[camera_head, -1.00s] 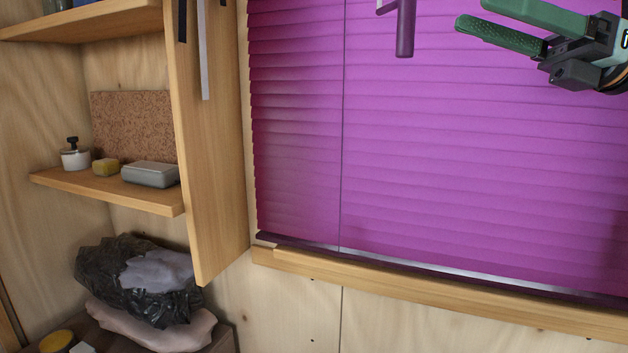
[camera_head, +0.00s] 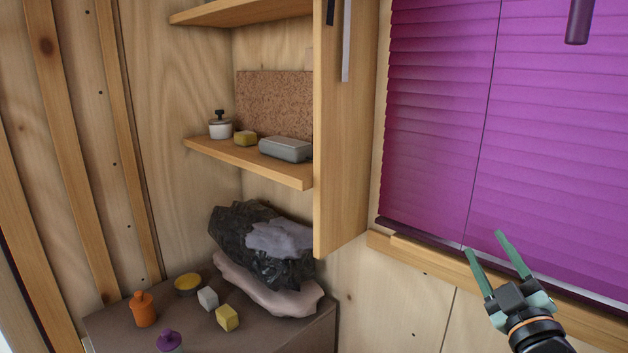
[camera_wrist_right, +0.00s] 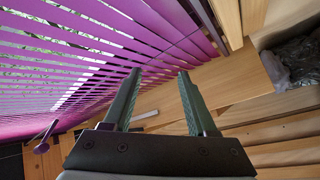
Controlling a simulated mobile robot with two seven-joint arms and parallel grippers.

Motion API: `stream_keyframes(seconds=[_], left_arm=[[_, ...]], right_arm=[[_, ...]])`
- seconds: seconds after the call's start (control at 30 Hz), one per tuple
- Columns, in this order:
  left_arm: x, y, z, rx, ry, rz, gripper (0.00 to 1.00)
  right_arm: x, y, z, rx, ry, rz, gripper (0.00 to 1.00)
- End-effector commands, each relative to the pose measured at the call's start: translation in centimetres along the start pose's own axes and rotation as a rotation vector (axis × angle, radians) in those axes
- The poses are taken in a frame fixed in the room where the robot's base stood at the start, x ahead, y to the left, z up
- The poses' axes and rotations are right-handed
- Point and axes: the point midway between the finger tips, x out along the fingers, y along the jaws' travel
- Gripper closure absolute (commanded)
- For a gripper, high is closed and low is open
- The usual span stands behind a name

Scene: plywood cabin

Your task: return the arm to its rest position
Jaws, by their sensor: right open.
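My right gripper (camera_head: 492,260) is at the lower right of the head view, in front of the window sill (camera_head: 420,255) and the bottom of the purple blind (camera_head: 440,140). Its two green fingers are apart and nothing is between them. In the right wrist view the open fingers (camera_wrist_right: 157,90) point toward the blind (camera_wrist_right: 90,50) and the wooden wall. My left gripper does not show in any view.
A wooden shelf (camera_head: 270,166) holds a white pot (camera_head: 220,128), a yellow block (camera_head: 245,138) and a grey box (camera_head: 285,149). A purple rod (camera_head: 579,20) hangs at upper right.

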Motion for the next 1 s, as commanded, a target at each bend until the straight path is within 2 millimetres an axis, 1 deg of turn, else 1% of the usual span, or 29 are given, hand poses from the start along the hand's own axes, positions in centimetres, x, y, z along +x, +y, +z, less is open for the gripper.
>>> stream_keyframes(seconds=[0.03,0.07,0.1,0.17,0.2,0.27,0.3,0.37,0.4,0.47,0.5,0.53,0.57,0.6,0.67,0.7,0.93,0.97,1.0], left_arm=[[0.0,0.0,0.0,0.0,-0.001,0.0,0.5],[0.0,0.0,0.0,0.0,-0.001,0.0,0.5],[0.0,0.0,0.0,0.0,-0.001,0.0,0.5],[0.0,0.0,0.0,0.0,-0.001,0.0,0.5],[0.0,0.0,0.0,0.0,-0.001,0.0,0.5],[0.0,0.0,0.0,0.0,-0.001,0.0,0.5],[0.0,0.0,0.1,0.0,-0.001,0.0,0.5],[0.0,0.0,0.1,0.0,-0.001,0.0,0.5],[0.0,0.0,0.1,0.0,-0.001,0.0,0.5],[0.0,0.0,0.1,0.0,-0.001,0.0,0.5],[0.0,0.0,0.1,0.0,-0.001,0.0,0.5],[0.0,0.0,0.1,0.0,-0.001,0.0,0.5],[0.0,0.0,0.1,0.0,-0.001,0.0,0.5],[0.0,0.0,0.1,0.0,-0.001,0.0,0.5],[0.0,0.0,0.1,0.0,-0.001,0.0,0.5],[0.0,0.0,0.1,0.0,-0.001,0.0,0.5],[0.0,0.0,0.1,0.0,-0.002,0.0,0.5],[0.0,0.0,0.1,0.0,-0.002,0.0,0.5],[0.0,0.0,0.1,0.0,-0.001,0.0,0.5]], right_arm=[[-1.5,-2.3,1.9,0.056,-0.089,-0.047,0.42],[-2.4,-3.5,3.0,0.084,-0.14,-0.072,0.42],[-3.6,-5.1,4.3,0.12,-0.21,-0.106,0.42],[-5.7,-7.4,6.1,0.171,-0.311,-0.157,0.42],[-7.2,-8.9,7.2,0.203,-0.379,-0.191,0.42],[-9.8,-11.0,8.7,0.249,-0.481,-0.244,0.42],[-11.5,-12.4,9.5,0.276,-0.548,-0.279,0.42],[-14.4,-14.4,10.6,0.317,-0.648,-0.333,0.42],[-16.4,-15.6,11.2,0.343,-0.715,-0.369,0.42],[-19.4,-17.3,11.8,0.379,-0.814,-0.424,0.42],[-21.5,-18.3,12.1,0.401,-0.877,-0.46,0.42],[-22.9,-19.0,12.3,0.416,-0.922,-0.485,0.42],[-24.3,-19.5,12.3,0.429,-0.963,-0.509,0.42],[-26.1,-20.2,12.4,0.446,-1.017,-0.54,0.42],[-28.5,-21.1,12.3,0.467,-1.089,-0.582,0.42],[-30.1,-21.6,12.2,0.48,-1.134,-0.609,0.42],[-38.0,-23.2,10.9,0.54,-1.359,-0.747,0.42],[-38.3,-23.5,10.9,0.544,-1.368,-0.755,0.42],[-37.8,-24.1,11.3,0.548,-1.342,-0.746,0.42]])
